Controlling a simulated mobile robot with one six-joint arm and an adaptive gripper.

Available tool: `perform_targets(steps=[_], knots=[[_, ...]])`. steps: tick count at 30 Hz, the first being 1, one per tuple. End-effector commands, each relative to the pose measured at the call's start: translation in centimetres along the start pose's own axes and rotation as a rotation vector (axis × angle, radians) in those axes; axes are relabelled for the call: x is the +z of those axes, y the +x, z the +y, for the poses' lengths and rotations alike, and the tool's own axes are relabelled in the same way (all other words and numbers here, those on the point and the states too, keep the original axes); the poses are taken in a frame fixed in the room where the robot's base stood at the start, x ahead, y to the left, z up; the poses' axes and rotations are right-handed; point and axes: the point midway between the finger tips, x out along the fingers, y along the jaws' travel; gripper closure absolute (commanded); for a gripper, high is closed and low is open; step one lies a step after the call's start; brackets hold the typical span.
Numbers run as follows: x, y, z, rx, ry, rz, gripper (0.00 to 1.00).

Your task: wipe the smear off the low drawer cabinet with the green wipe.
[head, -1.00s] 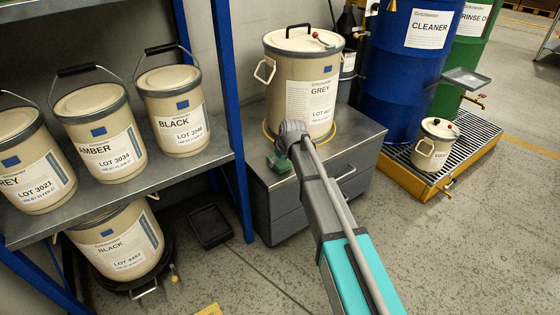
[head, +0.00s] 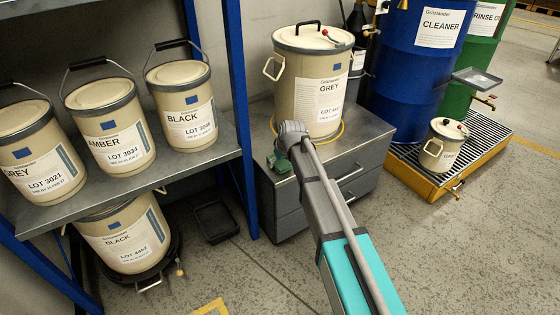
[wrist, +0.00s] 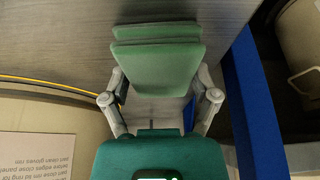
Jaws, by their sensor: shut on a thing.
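The low drawer cabinet (head: 352,182) is grey and stands beside the blue rack post, with a large GREY pail (head: 318,92) on its top. My gripper (head: 284,156) is low over the left front part of the cabinet top, left of the pail. It is shut on the green wipe (head: 277,163), which shows as a small green patch at the top. In the wrist view the green wipe (wrist: 157,68) looks like flat green layers beyond the grey finger links, over the grey metal top. I cannot make out a smear; my arm and the wipe hide part of the top.
A yellow-black ring (head: 340,132) surrounds the pail's base, close to my gripper. The blue rack post (head: 240,120) rises just left of the cabinet, beside a shelf of pails. A blue drum (head: 412,75) on a yellow spill pallet (head: 415,180) stands right. Floor in front is open.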

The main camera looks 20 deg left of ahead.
Motion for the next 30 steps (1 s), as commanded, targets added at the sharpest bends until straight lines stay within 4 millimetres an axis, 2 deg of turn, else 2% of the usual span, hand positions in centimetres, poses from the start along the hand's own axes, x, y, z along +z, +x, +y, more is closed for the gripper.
perform_targets(steps=[16,30], knots=[[-0.1,-0.1,-3.1,-0.004,-0.001,-0.003,0.68],[-0.2,-0.2,-3.3,-0.001,0.000,-0.002,0.68]])
